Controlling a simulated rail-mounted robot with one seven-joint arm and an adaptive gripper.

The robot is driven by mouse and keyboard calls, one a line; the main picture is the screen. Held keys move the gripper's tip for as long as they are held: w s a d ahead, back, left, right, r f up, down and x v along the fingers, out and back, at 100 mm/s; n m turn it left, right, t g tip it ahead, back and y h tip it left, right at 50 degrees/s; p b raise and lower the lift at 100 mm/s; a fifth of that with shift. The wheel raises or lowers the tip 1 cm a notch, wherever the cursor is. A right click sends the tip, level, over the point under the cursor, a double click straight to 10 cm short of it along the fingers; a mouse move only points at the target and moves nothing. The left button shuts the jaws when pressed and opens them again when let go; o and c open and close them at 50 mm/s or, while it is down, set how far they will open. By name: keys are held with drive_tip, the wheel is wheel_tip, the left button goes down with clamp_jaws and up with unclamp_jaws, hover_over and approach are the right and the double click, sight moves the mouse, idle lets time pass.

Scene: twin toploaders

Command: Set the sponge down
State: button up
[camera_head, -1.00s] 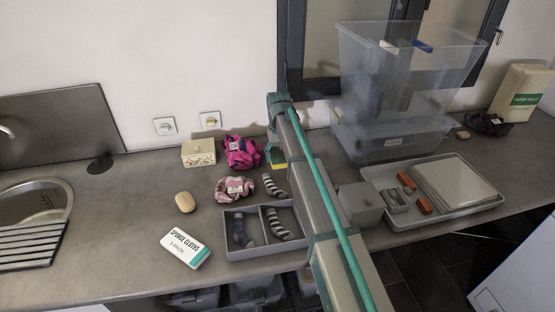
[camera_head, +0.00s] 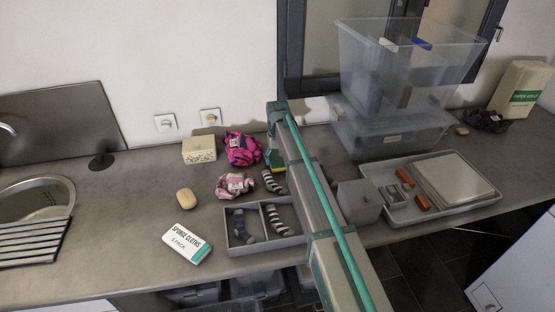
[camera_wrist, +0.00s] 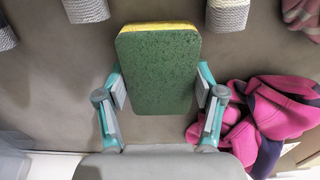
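The sponge (camera_wrist: 158,75) has a green face and a yellow edge. In the wrist view it sits between the two fingers of my gripper (camera_wrist: 160,95), with a finger pad against each side. In the head view only a small part of the sponge (camera_head: 276,159) shows beside my arm, with its yellow edge low over the counter. It is close to the striped socks and the pink cloth. I cannot tell whether it touches the counter (camera_head: 130,220). My gripper (camera_head: 272,148) is mostly hidden by my arm in the head view.
Close around are a bright pink cloth (camera_head: 243,149), a pale pink cloth (camera_head: 233,186), a striped sock (camera_head: 272,182) and a divided grey tray (camera_head: 268,245) of socks. A floral box (camera_head: 199,150), soap (camera_head: 185,199) and sponge-cloth pack (camera_head: 187,243) lie left. Clear bins (camera_head: 400,130) stand right.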

sight(278, 159)
drive_tip(key=o, duration=0.3)
wheel_tip(278, 159, up, 11)
drive_tip(key=b, duration=0.3)
drive_tip(key=shift+r, duration=0.2)
drive_tip(key=shift+o, duration=0.7)
drive_tip(key=shift+r, duration=0.5)
